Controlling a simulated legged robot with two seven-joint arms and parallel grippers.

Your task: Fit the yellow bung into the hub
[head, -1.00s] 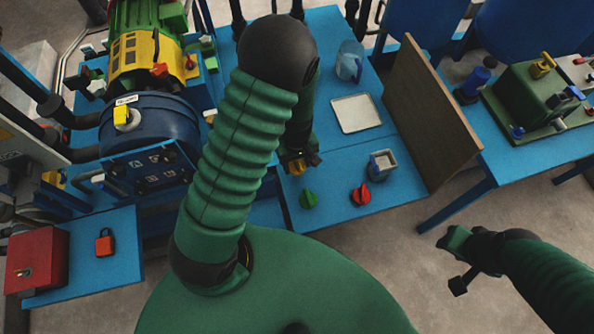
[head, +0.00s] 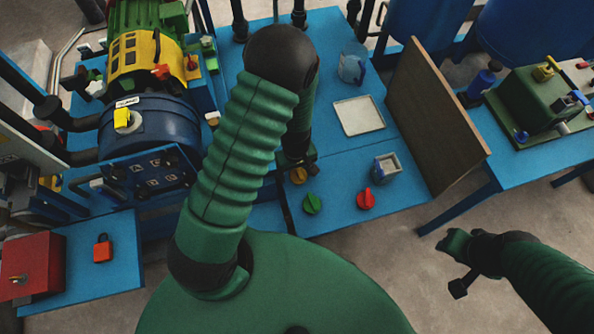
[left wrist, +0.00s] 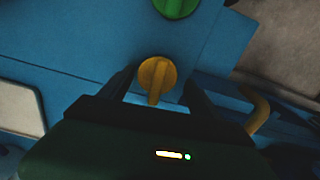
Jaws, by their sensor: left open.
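The yellow bung (head: 298,175) lies on the blue bench beside the green bung (head: 312,203). In the left wrist view the yellow bung (left wrist: 157,75) shows a round head and a raised grip bar. My left gripper (left wrist: 159,80) is open, with one dark finger on each side of the bung; I cannot tell whether they touch it. In the head view my left arm partly hides this gripper (head: 296,163). My right gripper (head: 458,262) hangs over the floor at the right, away from the bench; its jaws are unclear. I cannot pick out the hub with certainty.
A red bung (head: 366,199), a small grey container (head: 386,168), a white tray (head: 358,116) and a clear blue jug (head: 352,64) are on the bench. A brown upright board (head: 435,115) borders it at the right. A blue drum (head: 165,118) stands at the left.

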